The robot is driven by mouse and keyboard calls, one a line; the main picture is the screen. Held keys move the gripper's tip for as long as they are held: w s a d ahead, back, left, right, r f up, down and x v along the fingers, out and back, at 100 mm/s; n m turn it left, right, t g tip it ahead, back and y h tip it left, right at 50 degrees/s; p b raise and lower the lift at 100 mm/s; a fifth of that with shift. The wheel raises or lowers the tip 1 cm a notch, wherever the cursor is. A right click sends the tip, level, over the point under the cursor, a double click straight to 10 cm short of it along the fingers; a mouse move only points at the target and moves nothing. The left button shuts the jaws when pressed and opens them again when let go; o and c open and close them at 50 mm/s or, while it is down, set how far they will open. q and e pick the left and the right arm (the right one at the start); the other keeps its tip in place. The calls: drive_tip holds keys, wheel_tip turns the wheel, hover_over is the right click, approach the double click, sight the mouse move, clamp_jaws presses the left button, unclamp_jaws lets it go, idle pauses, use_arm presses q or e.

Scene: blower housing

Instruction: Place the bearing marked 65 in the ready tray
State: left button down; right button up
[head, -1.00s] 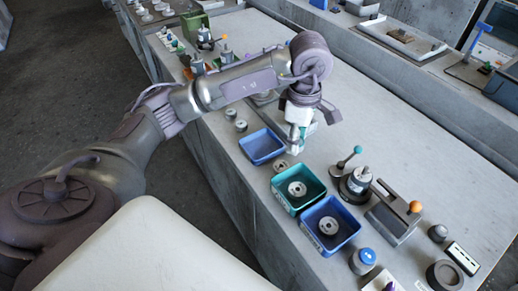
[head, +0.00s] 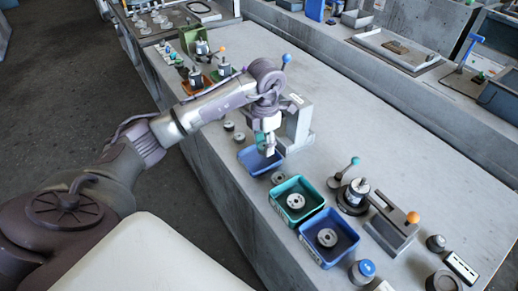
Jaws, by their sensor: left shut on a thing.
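My left gripper (head: 267,149) is over the near part of an empty-looking blue tray (head: 246,163). It is shut on a small grey part, apparently a bearing, mostly hidden by the fingers. One bearing (head: 277,177) lies on the bench between this tray and a teal tray. Another bearing (head: 295,201) lies in the teal tray (head: 317,193). A third bearing (head: 327,237) lies in the nearer blue tray (head: 348,232). The markings are too small to read, and I cannot tell which tray is the ready tray. My right gripper is not in view.
A grey upright block (head: 298,128) stands just right of my left gripper. A fixture with a teal-knobbed lever (head: 354,193) and an orange-knobbed device (head: 398,225) stand right of the trays. Small round parts (head: 239,136) lie left of the gripper.

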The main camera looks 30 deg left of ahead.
sight(259, 160)
use_arm(q)
drive_tip(key=shift+a+f, duration=0.5)
drive_tip(key=shift+a, duration=0.25)
wheel_tip(259, 160, down, 4)
drive_tip(key=shift+r+p, duration=0.15)
drive_tip(key=shift+p, duration=0.7)
drive_tip(key=shift+f, duration=0.2)
drive_tip(key=shift+f, duration=0.1)
drive_tip(key=c, duration=0.7)
unclamp_jaws()
drive_tip(key=shift+o, duration=0.2)
